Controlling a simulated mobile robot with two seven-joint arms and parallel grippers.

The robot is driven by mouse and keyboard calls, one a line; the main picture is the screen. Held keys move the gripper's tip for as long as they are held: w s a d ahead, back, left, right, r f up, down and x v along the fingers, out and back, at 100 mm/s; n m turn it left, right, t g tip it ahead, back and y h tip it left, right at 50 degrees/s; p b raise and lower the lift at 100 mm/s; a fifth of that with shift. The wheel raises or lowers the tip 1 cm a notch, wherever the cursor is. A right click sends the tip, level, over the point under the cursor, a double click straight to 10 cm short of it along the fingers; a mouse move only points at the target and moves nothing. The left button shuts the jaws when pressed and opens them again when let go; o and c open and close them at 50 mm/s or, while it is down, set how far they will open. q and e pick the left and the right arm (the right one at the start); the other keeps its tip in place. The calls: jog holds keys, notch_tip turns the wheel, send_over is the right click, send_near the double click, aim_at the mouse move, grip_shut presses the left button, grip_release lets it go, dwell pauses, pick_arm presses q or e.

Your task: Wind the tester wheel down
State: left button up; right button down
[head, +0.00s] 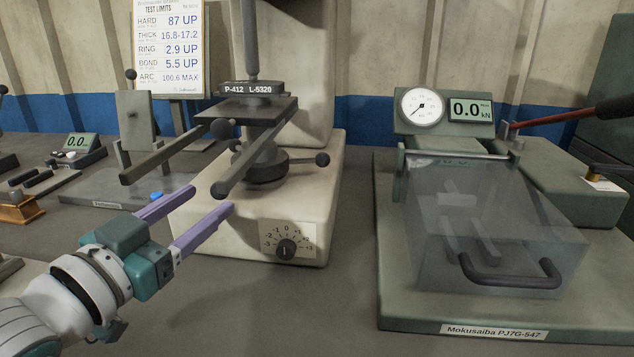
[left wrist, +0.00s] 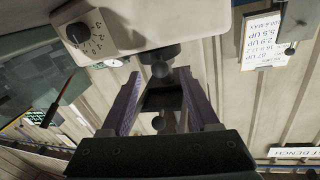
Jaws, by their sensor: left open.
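The tester (head: 300,215) has a pale base with a small dial (head: 287,247) on its front. Its dark wheel (head: 268,168) sits low on the screw, with ball-ended spokes; one ball knob (head: 322,159) sticks out to the right. Above it is a dark plate with two long bars reaching forward-left. My left gripper (head: 210,199) is open, its purple fingers in front of the tester's left side, below the bars. In the left wrist view, a dark ball knob (left wrist: 160,70) appears between the open fingers; contact cannot be told. My right gripper is out of view.
A green press (head: 450,312) with a clear guard, gauge and red lever stands to the right. A test-limits sign (head: 169,50) is behind. A flat grey plate (head: 95,192) and a small display unit (head: 77,145) lie to the left. The front middle bench is clear.

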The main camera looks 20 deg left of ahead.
aim_at(214, 196)
pick_arm(q)
jog(key=shift+w+b, duration=0.35)
jog(key=shift+w, duration=2.05)
jog(key=shift+c, duration=0.2)
grip_shut()
